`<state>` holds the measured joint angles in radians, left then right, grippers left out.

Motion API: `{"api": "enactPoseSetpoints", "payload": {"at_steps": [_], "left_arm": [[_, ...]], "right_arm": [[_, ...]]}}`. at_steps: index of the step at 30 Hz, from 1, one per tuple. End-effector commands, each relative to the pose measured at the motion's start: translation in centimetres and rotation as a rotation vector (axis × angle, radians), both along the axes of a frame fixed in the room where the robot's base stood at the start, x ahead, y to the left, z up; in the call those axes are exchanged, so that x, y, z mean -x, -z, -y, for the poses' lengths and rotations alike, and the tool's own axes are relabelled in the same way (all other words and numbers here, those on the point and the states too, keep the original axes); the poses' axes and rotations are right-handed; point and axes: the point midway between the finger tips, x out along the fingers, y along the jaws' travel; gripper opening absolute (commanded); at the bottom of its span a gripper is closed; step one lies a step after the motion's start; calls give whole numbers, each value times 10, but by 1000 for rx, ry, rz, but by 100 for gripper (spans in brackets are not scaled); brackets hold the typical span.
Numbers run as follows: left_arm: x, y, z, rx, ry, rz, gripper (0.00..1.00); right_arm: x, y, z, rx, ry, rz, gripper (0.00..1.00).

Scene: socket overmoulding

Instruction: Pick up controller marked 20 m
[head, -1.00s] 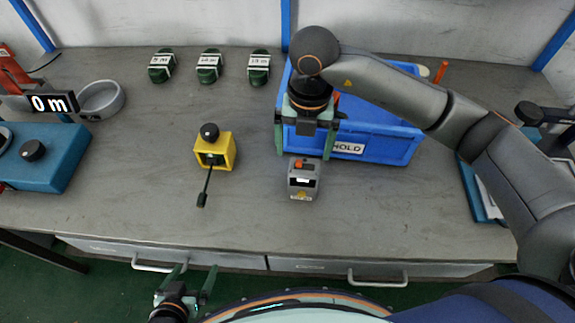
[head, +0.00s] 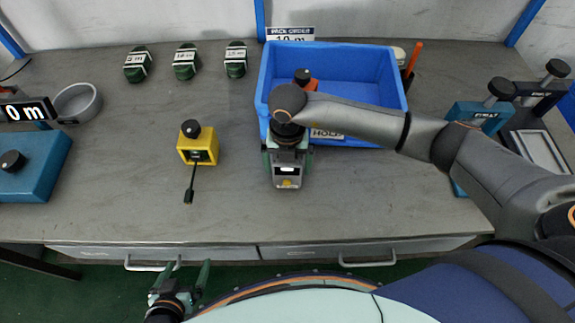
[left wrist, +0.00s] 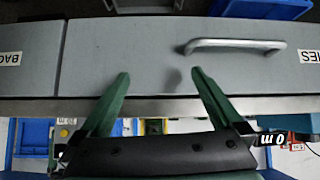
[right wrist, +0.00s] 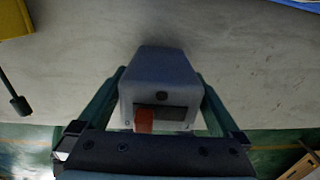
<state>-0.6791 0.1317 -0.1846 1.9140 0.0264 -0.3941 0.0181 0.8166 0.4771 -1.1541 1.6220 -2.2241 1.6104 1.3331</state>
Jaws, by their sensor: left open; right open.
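A small grey box-shaped device (head: 287,178) with a light window stands on the table in front of the blue bin; no 20 m marking is readable on it. In the right wrist view the grey device (right wrist: 165,80) shows a dark slot with an orange part. My right gripper (head: 287,165) is over it, open, with one finger on each side; whether the fingers touch it I cannot tell. My left gripper (head: 182,278) is open and empty in front of the table's front edge; in the left wrist view its fingers (left wrist: 160,85) face a drawer front.
The blue bin (head: 385,100) with a HOLD label stands behind the device. A yellow block (head: 198,150) with a lever is to the left. Several green coils (head: 187,62) lie at the back. A teal unit (head: 35,170) and a "0 m" display (head: 28,111) are far left.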

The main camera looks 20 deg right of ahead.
Motion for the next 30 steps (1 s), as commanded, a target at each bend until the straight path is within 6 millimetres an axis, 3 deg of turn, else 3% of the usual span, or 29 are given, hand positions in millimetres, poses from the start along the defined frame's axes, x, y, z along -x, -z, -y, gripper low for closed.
{"api": "enactPoseSetpoints", "payload": {"at_steps": [7, 27, 30], "left_arm": [[0, 0, 0, 0, 0, 0, 100], [0, 0, 0, 0, 0, 0, 100], [0, 0, 0, -1, -1, 0, 100]], "right_arm": [[0, 2, 0, -1, 0, 0, 98], [0, 1, 0, -2, 0, 1, 22], [-1, 1, 0, -2, 0, 2, 22]]}}
